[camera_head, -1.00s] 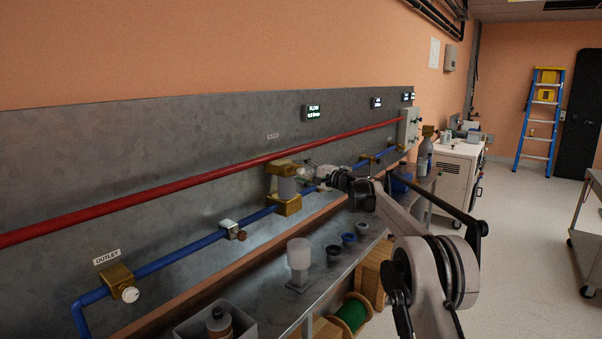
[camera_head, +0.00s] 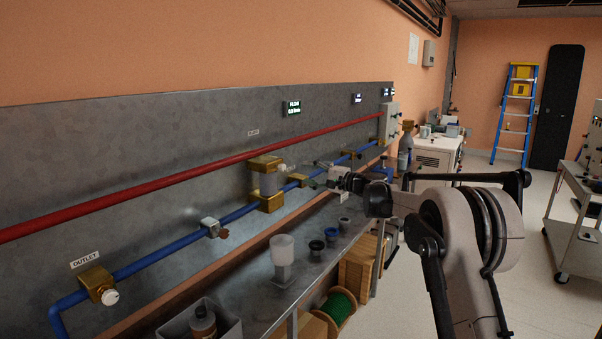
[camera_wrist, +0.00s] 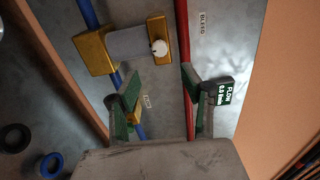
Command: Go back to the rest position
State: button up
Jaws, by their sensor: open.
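My gripper (camera_head: 314,174) is open and empty in the head view. It hangs over the bench in front of the wall panel, just right of the grey cylinder (camera_head: 268,184) held between brass blocks on the blue pipe. In the wrist view, my gripper (camera_wrist: 165,105) shows two spread fingers with green pads. The brass-ended cylinder (camera_wrist: 132,43) lies beyond the fingertips, apart from them. The blue pipe (camera_wrist: 88,12) and red pipe (camera_wrist: 183,60) run past behind the fingers.
On the bench stand a pale cup (camera_head: 283,248), several dark rings (camera_head: 317,247) and a tray (camera_head: 233,334) holding a bottle (camera_head: 203,322). A spool (camera_head: 338,306) and wooden crates sit below. A grey cart (camera_head: 575,230) stands right. Open floor lies between bench and cart.

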jog(key=shift+s+d, duration=0.1)
jog(key=shift+d, duration=0.05)
jog(key=s+d+r+n+g+h, duration=0.1)
jog(key=s+d+r+h, duration=0.1)
jog(key=s, duration=0.8)
jog(key=s+d+r+n+h, duration=0.1)
jog(key=s+d+r+h, duration=0.15)
jog(key=s, duration=0.75)
jog(key=s+d+r+n+g+h, duration=0.1)
jog(key=s+d+n+h, duration=0.15)
jog(key=s, duration=0.85)
jog(key=s+d+f+h, duration=0.2)
jog(key=s+d+f, duration=0.2)
jog(key=s, duration=0.7)
jog(key=s+d+f+n+h, duration=0.1)
jog(key=s+d+f+h, duration=0.2)
jog(key=s, duration=0.7)
jog(key=s+d+f+n+h, duration=0.1)
jog(key=s+d+f+h, duration=0.2)
jog(key=s+d+f, duration=0.3)
jog(key=s+f, duration=0.1)
jog(key=s, duration=0.4)
jog(key=shift+s+d+f, duration=0.35)
